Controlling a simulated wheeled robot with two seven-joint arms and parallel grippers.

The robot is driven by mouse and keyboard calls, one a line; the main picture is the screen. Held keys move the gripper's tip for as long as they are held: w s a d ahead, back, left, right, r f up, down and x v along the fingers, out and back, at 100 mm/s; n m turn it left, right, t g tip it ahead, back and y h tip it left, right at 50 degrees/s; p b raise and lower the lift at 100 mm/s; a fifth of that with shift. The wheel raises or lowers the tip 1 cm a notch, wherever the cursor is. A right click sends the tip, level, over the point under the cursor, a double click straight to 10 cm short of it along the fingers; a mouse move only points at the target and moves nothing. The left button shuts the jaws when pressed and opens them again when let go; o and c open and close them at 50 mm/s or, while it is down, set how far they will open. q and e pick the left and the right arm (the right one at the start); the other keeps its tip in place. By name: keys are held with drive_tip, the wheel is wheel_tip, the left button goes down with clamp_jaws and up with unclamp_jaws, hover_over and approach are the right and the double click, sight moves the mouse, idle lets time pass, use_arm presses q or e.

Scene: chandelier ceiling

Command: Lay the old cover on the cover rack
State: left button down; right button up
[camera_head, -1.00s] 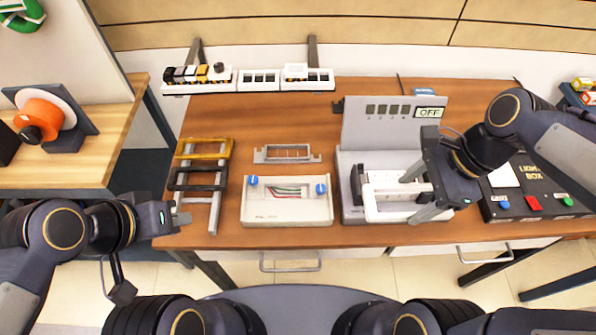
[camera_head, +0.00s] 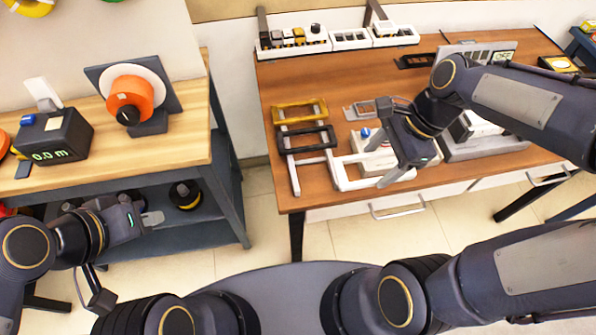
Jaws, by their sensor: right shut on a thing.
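The old cover, a white rectangular frame (camera_head: 342,173), is held in my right gripper (camera_head: 393,165). It hangs over the table's front part, just right of the cover rack (camera_head: 294,178). The cover's right side is partly hidden by the gripper. The rack is a light grey stand with two rails; a gold frame (camera_head: 300,112) and a black frame (camera_head: 286,144) lie across it towards the back. Its front part is bare. My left gripper (camera_head: 150,216) is empty, low in front of the left workbench, and its jaws look open.
A white box with blue knobs (camera_head: 366,133) sits behind the held cover, partly hidden. A grey machine (camera_head: 490,143) stands to the right behind my arm. A wooden workbench (camera_head: 190,140) with an orange spool (camera_head: 130,97) is left, across a floor gap.

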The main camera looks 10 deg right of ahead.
drive_tip(key=w+a+f, duration=0.3)
drive_tip(key=f, duration=0.1)
drive_tip(key=w+a+f, duration=0.3)
drive_tip(key=f, duration=0.1)
drive_tip(key=w+a+f, duration=0.2)
drive_tip(key=a+f, duration=0.1)
drive_tip(key=f, duration=0.1)
drive_tip(key=shift+w+a+f+p, duration=0.1)
drive_tip(key=shift+w+a+p, duration=0.25)
drive_tip(key=shift+w+a, duration=0.05)
drive_tip(key=shift+f, duration=0.3)
drive_tip(key=shift+f+b, duration=0.4)
drive_tip(key=shift+f, duration=0.15)
drive_tip(key=o, duration=1)
drive_tip(key=shift+r, duration=0.1)
